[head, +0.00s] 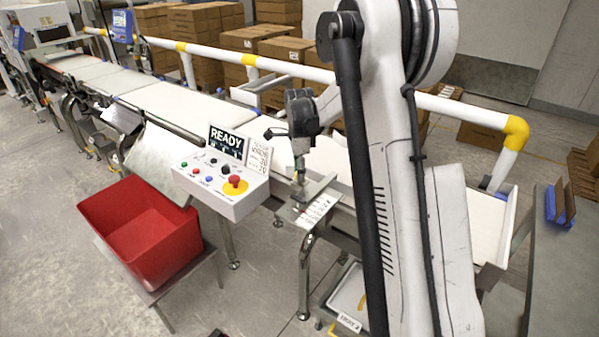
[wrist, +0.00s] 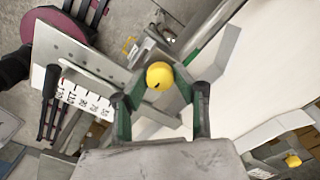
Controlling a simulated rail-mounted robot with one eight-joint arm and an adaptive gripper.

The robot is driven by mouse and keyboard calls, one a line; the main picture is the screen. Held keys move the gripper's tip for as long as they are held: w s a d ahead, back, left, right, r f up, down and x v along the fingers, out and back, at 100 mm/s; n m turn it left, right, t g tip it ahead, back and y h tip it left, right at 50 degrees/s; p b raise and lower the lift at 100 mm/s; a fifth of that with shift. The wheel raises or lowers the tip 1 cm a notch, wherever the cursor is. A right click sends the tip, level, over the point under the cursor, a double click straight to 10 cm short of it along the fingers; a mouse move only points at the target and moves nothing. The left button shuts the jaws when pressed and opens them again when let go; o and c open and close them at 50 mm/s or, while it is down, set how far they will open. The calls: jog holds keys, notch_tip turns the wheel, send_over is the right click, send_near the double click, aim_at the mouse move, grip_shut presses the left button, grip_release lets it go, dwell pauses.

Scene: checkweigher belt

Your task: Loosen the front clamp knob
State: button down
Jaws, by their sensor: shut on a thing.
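A round yellow clamp knob (wrist: 159,75) sits between the fingertips of my gripper (wrist: 157,84) in the wrist view. The dark green fingers are shut on its sides. The knob is beside a grey metal bracket plate and a white numbered scale (wrist: 85,101). In the head view my gripper (head: 299,178) points down at the bracket (head: 316,188) at the near edge of the belt, and the knob is hidden there. A second yellow knob (wrist: 292,160) shows at the lower right of the wrist view, apart from my gripper.
A control box (head: 222,190) with a READY display (head: 226,141) and red button stands just left of my gripper. A red bin (head: 140,230) is further left. The white belt (head: 185,108) runs behind, with a yellow-and-white rail (head: 300,70) and cardboard boxes beyond.

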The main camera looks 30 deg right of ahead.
jog(key=shift+n, duration=0.3)
jog(key=n+b, duration=0.3)
jog(key=n, duration=0.1)
jog(key=shift+f, duration=0.1)
jog(key=n+b, duration=0.2)
jog(key=n, duration=0.4)
jog(key=n+b, duration=0.1)
jog(key=n, duration=0.4)
jog(key=n+b, duration=0.1)
jog(key=n, duration=0.3)
jog(key=shift+n, duration=0.3)
jog(key=c, duration=1.4)
grip_release()
jog(key=shift+r, duration=0.25)
